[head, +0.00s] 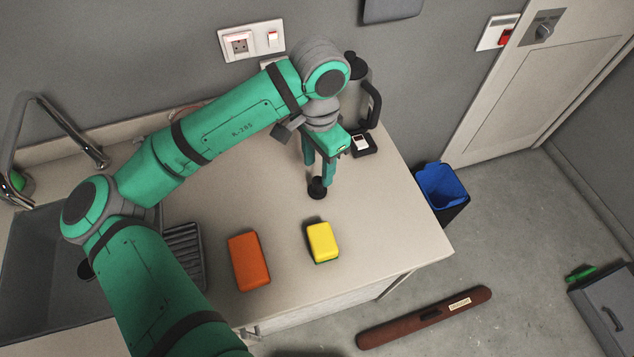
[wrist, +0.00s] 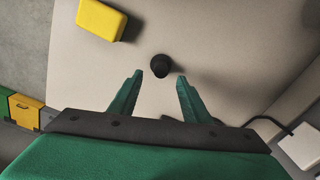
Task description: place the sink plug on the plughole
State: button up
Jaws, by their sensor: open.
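The black sink plug (head: 317,187) stands on the counter below my gripper (head: 318,180). In the wrist view the plug (wrist: 161,66) is a small dark round shape just beyond and between my open fingertips (wrist: 157,75). The jaws are open, with nothing clearly held between them. The grey sink (head: 40,245) is at the left in the head view, partly behind my arm. A dark round spot in the basin, perhaps the plughole (head: 86,270), shows beside my arm and is partly hidden.
An orange block (head: 249,262) and a yellow sponge (head: 323,241) lie on the counter (head: 390,225) in front of the plug. A ridged drainer (head: 185,250) is beside the sink. A curved tap (head: 70,125) rises behind it.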

aim_at(318, 179)
jog(key=shift+s+f, duration=0.1)
jog(key=shift+f, duration=0.65)
jog(key=shift+w+f, duration=0.2)
jog(key=shift+f, duration=2.45)
grip_shut()
